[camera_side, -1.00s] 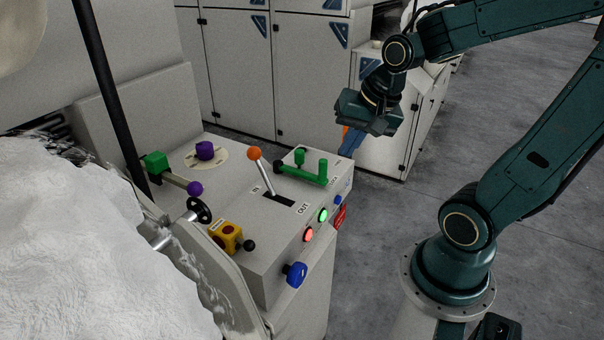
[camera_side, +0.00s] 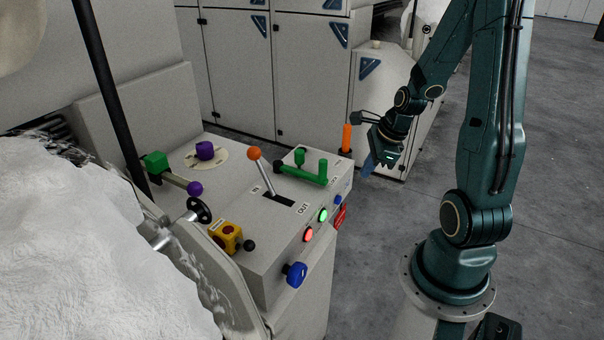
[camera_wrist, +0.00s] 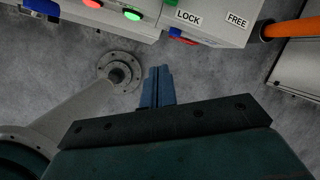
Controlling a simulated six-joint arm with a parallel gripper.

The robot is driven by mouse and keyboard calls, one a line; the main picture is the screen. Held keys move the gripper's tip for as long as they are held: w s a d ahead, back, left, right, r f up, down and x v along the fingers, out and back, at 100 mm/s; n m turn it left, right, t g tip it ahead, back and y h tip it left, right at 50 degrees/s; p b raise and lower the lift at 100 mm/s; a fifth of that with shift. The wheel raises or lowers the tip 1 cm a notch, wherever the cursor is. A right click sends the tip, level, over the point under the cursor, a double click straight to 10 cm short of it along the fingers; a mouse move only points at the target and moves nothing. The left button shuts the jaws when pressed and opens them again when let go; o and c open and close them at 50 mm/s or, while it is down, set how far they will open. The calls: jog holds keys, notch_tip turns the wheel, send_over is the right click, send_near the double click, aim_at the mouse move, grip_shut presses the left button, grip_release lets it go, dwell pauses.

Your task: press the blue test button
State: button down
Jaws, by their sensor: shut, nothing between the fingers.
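The small blue button (camera_side: 338,199) is on the front face of the grey control box, to the right of the lit green button. In the wrist view it shows as a bit of blue (camera_wrist: 175,32) at the top, beside a red plate. My gripper (camera_side: 368,166) is shut and empty, with its blue fingers pointing down. It hangs in front of and to the right of the box's right end, apart from the button. In the wrist view the closed fingertips (camera_wrist: 158,70) are over bare floor, below the box's front edge.
A lit green button (camera_side: 323,215), a lit red button (camera_side: 308,234) and a blue knob (camera_side: 295,274) share the front face. A red plate (camera_side: 340,217) is below the blue button. Floor in front is clear.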

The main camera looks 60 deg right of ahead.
aim_at(338, 200)
jog(key=d+f+m, duration=0.1)
jog(key=m, duration=0.1)
jog(key=s+d+f+m, duration=0.1)
jog(key=f+m, duration=0.1)
jog(key=s+d+f+m, duration=0.1)
jog(key=m, duration=0.1)
jog(key=shift+s+f, duration=0.15)
jog(key=shift+s, duration=0.05)
jog(key=shift+f, duration=0.2)
jog(key=w+f, duration=0.7)
jog(key=f, duration=0.2)
jog(key=shift+w, duration=0.35)
dwell(0.7)
